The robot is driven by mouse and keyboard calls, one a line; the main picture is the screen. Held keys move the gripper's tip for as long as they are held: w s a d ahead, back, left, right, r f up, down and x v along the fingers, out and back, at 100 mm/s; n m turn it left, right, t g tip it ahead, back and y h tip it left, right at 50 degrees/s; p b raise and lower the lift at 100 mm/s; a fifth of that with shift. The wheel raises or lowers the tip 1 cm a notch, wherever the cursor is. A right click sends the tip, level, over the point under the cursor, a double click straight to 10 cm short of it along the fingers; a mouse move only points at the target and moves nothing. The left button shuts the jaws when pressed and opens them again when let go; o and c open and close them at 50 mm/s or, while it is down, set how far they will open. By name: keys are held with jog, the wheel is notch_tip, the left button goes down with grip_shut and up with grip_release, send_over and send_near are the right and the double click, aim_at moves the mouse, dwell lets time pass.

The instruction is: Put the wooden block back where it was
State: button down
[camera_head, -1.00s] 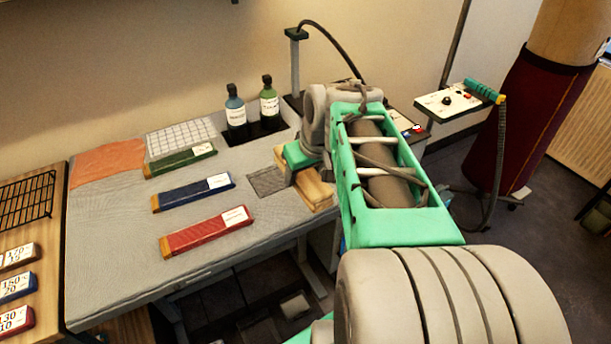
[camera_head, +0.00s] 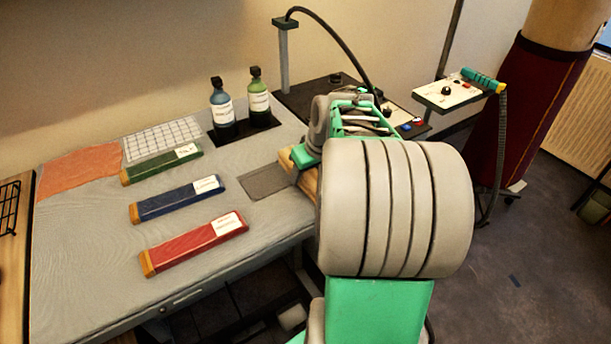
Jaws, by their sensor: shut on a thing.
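The wooden block (camera_head: 309,184) is at the right part of the grey table (camera_head: 110,235), mostly hidden behind my arm. My gripper (camera_head: 303,160) is shut on it; the fingertips are largely hidden by the wrist. A dark grey rectangular patch (camera_head: 264,182) lies on the table just left of the block. I cannot tell whether the block touches the table or hangs above it.
Red (camera_head: 195,243), blue (camera_head: 177,199) and green (camera_head: 162,164) labelled bars lie left of the patch. Two bottles (camera_head: 222,110) (camera_head: 258,103) stand on a black mat behind. A black panel with a cable post (camera_head: 284,60) and a control box (camera_head: 452,92) are further right.

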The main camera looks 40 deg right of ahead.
jog(key=shift+f, duration=0.1)
jog(key=c, duration=0.6)
grip_release()
jog(key=shift+c, duration=0.2)
jog(key=shift+r, duration=0.35)
jog(key=v, duration=1.1)
jog(key=shift+s+r+p, duration=0.2)
jog(key=shift+r+p, duration=0.1)
jog(key=shift+p, duration=0.05)
